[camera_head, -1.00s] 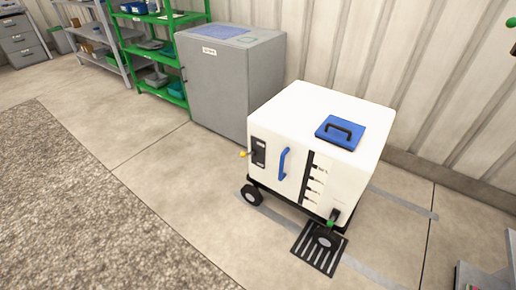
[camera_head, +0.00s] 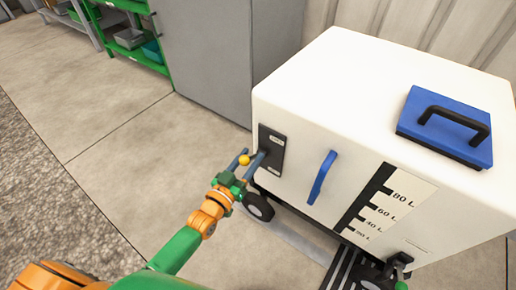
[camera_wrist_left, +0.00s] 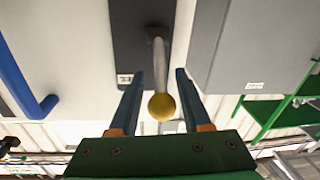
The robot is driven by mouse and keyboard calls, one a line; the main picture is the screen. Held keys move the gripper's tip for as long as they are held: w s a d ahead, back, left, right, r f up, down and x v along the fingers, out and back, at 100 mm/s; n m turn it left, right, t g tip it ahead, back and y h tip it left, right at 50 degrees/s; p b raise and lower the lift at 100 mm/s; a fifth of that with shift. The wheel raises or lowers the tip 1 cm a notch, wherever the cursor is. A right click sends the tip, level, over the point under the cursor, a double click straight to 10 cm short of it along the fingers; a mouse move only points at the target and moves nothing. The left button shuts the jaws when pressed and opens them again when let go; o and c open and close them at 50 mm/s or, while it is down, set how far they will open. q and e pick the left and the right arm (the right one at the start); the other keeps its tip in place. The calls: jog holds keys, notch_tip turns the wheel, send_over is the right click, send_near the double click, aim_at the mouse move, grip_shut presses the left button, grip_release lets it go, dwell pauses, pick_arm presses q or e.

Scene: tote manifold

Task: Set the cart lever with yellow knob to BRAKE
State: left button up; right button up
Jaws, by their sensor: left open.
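The white cart (camera_head: 350,75) stands at the right in the head view. On its front left is a dark lever plate (camera_head: 271,150) with a small label. The lever's yellow knob (camera_head: 244,160) sticks out toward me. In the left wrist view, the yellow knob (camera_wrist_left: 162,107) sits at the end of a grey rod (camera_wrist_left: 160,62) coming from the dark plate (camera_wrist_left: 137,40). My left gripper (camera_head: 248,161) is open, its two fingers on either side of the knob with gaps to both; it also shows in the left wrist view (camera_wrist_left: 156,100). The plate's label is too small to read. My right gripper is out of view.
A blue handle (camera_head: 321,178) and a level scale (camera_head: 385,205) are on the cart's front, right of the lever. A blue lid with black handle (camera_head: 445,125) is on top. A grey cabinet (camera_head: 210,60) stands behind left. The floor at left is clear.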

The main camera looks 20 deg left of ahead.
pick_arm(q)
jog(key=x, duration=0.2)
jog(key=shift+w+d+f+b, duration=0.1)
jog(key=shift+w+f+b, duration=0.05)
jog(key=shift+w+b, duration=0.2)
jog(key=shift+w, duration=0.2)
grip_shut()
jog(key=shift+w, duration=0.1)
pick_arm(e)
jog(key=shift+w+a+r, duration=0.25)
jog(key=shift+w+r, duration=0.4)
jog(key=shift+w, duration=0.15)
